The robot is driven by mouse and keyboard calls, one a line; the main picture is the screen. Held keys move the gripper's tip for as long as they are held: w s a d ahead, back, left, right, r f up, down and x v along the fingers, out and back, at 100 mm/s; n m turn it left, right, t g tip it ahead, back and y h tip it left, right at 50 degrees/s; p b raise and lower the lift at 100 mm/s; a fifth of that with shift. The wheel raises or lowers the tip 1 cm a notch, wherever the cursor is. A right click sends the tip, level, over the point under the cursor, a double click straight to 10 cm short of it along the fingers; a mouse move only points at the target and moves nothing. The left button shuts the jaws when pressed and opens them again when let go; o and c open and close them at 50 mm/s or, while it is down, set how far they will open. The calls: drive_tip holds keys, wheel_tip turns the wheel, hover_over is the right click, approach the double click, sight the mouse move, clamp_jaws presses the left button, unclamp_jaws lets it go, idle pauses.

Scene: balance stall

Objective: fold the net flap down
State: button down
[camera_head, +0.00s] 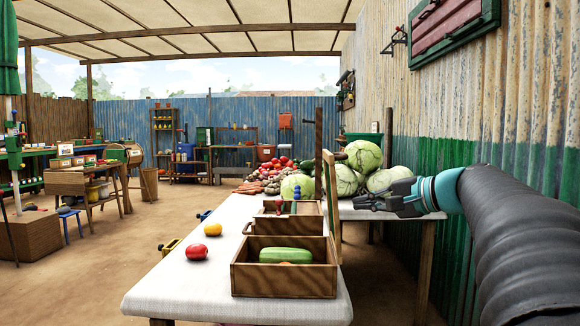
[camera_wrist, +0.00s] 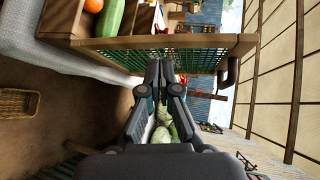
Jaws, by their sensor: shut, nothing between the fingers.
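The net flap (camera_head: 331,190) stands upright along the right side of the crates on the white-topped table and shows nearly edge-on in the head view. In the wrist view its wooden frame (camera_wrist: 205,42) with green netting runs across the upper middle. My gripper (camera_head: 361,202) is shut and empty, to the right of the flap on the side away from the crates. In the wrist view the closed fingertips (camera_wrist: 160,62) point toward the flap's netting; I cannot tell whether they touch it. The front wooden crate (camera_head: 264,282) holds a green vegetable (camera_head: 285,255) and something orange, partly hidden.
A red fruit (camera_head: 196,252) and a yellow-orange fruit (camera_head: 213,229) lie on the bare left part of the table (camera_head: 165,294). Large cabbages (camera_head: 363,155) and other produce are piled behind. A corrugated wall (camera_head: 450,150) stands close on the right.

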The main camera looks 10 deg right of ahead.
drive_tip(key=d+r+m+t, duration=0.1)
drive_tip(key=d+r+t, duration=0.15)
drive_tip(key=d, duration=0.35)
drive_tip(key=d+r+m+t, duration=0.1)
drive_tip(key=d+r, duration=0.3)
drive_tip(key=d, duration=0.2)
drive_tip(key=w+a+r, duration=0.1)
drive_tip(key=w+a, duration=0.7)
drive_tip(key=w, duration=0.2)
drive_tip(key=shift+w+a+r+y+p, duration=0.3)
drive_tip(key=shift+r+y, duration=0.05)
drive_tip(key=shift+y, duration=0.05)
drive_tip(key=shift+r, duration=0.1)
